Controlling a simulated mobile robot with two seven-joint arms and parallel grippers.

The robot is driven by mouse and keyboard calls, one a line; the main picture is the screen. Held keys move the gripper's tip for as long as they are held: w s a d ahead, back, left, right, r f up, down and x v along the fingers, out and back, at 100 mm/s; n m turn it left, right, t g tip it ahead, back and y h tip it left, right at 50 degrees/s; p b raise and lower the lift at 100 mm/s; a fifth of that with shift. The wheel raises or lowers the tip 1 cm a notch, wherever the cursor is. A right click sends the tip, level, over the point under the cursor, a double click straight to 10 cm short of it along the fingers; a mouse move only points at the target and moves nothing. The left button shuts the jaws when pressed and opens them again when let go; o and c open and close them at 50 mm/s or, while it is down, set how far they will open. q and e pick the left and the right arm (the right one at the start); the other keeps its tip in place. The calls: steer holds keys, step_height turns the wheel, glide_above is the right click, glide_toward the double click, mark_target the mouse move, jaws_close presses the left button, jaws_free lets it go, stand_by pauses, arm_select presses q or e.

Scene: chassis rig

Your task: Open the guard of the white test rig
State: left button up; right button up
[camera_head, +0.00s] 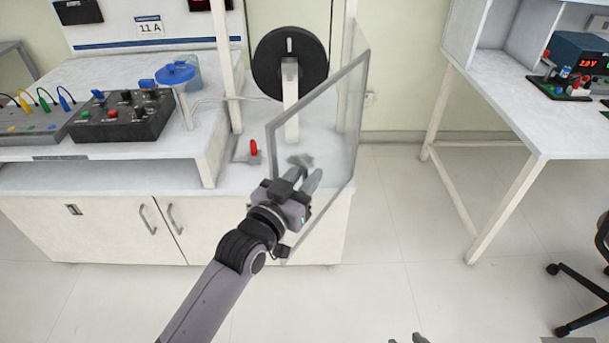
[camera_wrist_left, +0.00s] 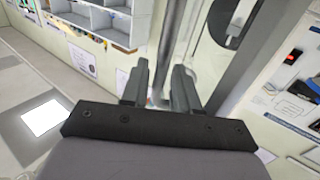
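The guard (camera_head: 335,115) of the white test rig is a clear panel in a grey frame. It stands swung out at an angle from the rig's right post, with its free edge toward me. A black wheel (camera_head: 290,62) on a white stand shows behind it. My left gripper (camera_head: 305,172) is at the lower part of the panel; a grey blurred shape shows at its tips. In the left wrist view, the fingers (camera_wrist_left: 160,85) are apart, with a grey bar between or beyond them; contact is unclear. Only the tips of my right gripper (camera_head: 406,339) show at the bottom edge.
A red-handled lever (camera_head: 253,148) stands on the bench left of the guard. A black control box (camera_head: 118,118) and a blue-topped item (camera_head: 176,74) are farther left. A white table (camera_head: 520,100) stands at the right, with a chair (camera_head: 590,270) before it. The floor between is clear.

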arm_select(q)
steer(key=v, duration=0.7)
